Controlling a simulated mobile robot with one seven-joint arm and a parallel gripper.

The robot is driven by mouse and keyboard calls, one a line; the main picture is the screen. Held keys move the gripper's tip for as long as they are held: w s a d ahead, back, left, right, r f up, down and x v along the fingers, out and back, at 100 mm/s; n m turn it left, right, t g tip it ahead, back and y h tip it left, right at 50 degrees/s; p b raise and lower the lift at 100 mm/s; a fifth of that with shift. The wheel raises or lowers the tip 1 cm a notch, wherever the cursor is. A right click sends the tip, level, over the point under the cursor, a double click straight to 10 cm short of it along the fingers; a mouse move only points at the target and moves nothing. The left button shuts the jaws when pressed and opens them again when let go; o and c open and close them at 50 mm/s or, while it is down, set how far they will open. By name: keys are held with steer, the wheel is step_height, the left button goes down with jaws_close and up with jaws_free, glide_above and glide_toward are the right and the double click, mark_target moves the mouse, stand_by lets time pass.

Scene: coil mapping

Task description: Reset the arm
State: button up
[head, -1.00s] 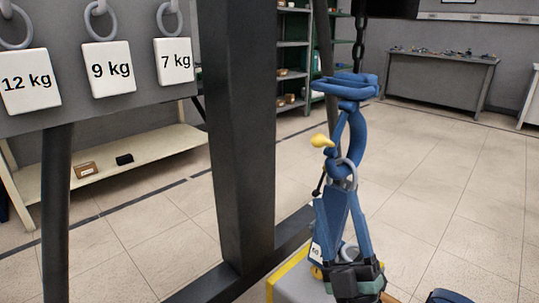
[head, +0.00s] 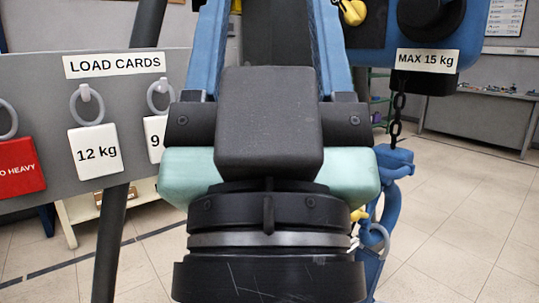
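My gripper (head: 268,15) fills the middle of the head view, close to the camera. Its black and pale green body points upward, with two blue fingers running to the top edge. The fingers stand apart where they show, but their tips are out of frame, so I cannot see how they end or whether they hold anything. The blue hook (head: 391,205) hangs on its chain to the right, behind the gripper body. A grey ring (head: 377,238) hangs from the hook; whatever is below it is mostly hidden by my arm.
A blue hoist (head: 375,35) labelled MAX 15 kg is at the upper right. The grey LOAD CARDS board (head: 40,95) at left carries a 12 kg card (head: 94,147), a partly hidden 9 card (head: 154,138) and a red card (head: 20,165). Floor at right is clear.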

step_height(320, 180, up, 35)
steer(key=p, duration=3.3)
steer(key=shift+r, duration=0.1)
